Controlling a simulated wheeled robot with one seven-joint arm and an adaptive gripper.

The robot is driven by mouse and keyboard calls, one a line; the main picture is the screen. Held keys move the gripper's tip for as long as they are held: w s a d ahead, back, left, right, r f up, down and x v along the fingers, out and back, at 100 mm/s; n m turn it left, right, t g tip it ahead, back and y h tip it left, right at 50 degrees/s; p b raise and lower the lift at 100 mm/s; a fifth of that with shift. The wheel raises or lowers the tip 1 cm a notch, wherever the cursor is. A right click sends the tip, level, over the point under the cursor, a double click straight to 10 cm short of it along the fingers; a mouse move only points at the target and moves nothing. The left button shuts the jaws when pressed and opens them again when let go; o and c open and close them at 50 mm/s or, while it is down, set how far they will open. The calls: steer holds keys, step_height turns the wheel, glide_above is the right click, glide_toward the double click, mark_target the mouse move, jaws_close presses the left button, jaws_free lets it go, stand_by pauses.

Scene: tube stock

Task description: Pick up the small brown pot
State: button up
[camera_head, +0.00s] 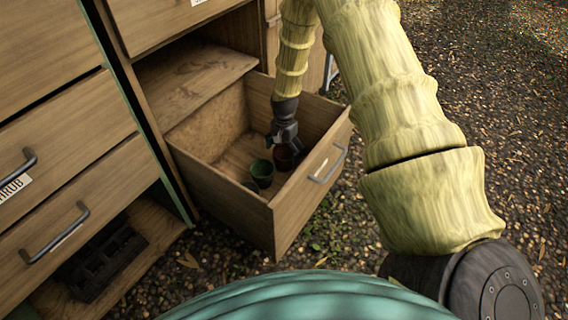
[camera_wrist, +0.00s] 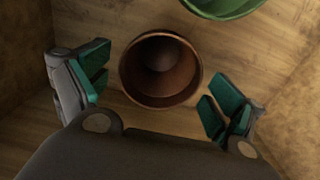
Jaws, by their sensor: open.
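The small brown pot (camera_wrist: 160,70) stands in the open wooden drawer, its round mouth facing my wrist camera. In the head view the brown pot (camera_head: 284,157) is partly hidden by my gripper (camera_head: 284,142), which reaches down into the drawer from above. In the wrist view my gripper (camera_wrist: 156,98) is open, with one green-padded finger to the left of the pot and one to the right. Gaps show between both fingers and the pot. I cannot tell exactly how far the fingertips are above the drawer floor.
A green pot (camera_head: 262,173) stands close beside the brown pot; its rim shows at the top of the wrist view (camera_wrist: 222,5). The drawer's walls (camera_head: 226,200) surround both pots. A dark tray (camera_head: 100,258) lies on a low shelf at left. Leaf-strewn gravel (camera_head: 500,120) lies outside.

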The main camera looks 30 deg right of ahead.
mark_target(284, 158)
steer(key=shift+f+b, duration=1.4)
steer(key=shift+f, duration=1.2)
steer(key=c, duration=1)
